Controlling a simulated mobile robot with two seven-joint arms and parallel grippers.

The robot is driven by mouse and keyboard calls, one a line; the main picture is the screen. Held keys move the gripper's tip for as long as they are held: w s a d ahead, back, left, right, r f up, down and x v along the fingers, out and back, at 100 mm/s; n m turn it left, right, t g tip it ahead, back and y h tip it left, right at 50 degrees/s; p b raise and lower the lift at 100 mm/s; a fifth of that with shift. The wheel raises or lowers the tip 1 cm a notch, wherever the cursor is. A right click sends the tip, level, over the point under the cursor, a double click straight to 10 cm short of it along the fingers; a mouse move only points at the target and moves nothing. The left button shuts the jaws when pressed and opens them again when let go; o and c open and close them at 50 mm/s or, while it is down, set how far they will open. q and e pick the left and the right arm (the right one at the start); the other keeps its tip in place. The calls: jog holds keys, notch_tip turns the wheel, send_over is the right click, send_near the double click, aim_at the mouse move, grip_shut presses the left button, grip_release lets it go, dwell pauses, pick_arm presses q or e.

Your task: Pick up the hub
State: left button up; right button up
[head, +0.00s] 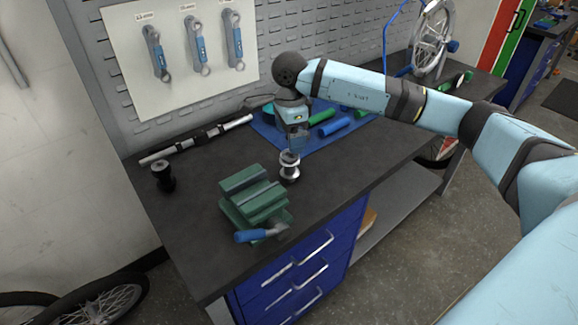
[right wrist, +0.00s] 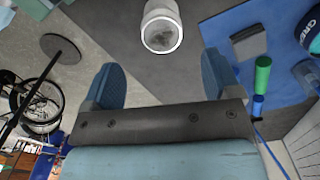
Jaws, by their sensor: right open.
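The silver hub (head: 289,166) stands upright on the dark workbench (head: 185,225), just behind the green vise. My right gripper (head: 296,146) points down just above the hub, and its fingers partly overlap the hub's top in the head view. In the right wrist view, the hub (right wrist: 162,30) shows its round end beyond the two blue fingertips, about midway between them. My right gripper (right wrist: 163,82) is open with nothing between its fingers. I cannot tell whether a finger touches the hub. My left gripper is not in view.
A green vise (head: 255,195) with a blue handle stands close in front of the hub. A black spool-like part (head: 163,177) and a silver tube (head: 197,138) lie to the left. A blue mat (head: 330,142) with green and blue grips lies behind. A wheel (head: 432,40) stands at the back right.

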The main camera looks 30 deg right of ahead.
aim_at(290, 156)
notch_tip(290, 156, down, 4)
jog(key=shift+f, duration=0.2)
jog(key=shift+d+f, duration=0.15)
jog(key=shift+f, duration=1.2)
jog(key=shift+d+f, duration=0.1)
jog(key=shift+f, duration=1.2)
jog(key=c, duration=1)
jog(key=shift+c, duration=0.4)
jog(key=shift+r, duration=0.15)
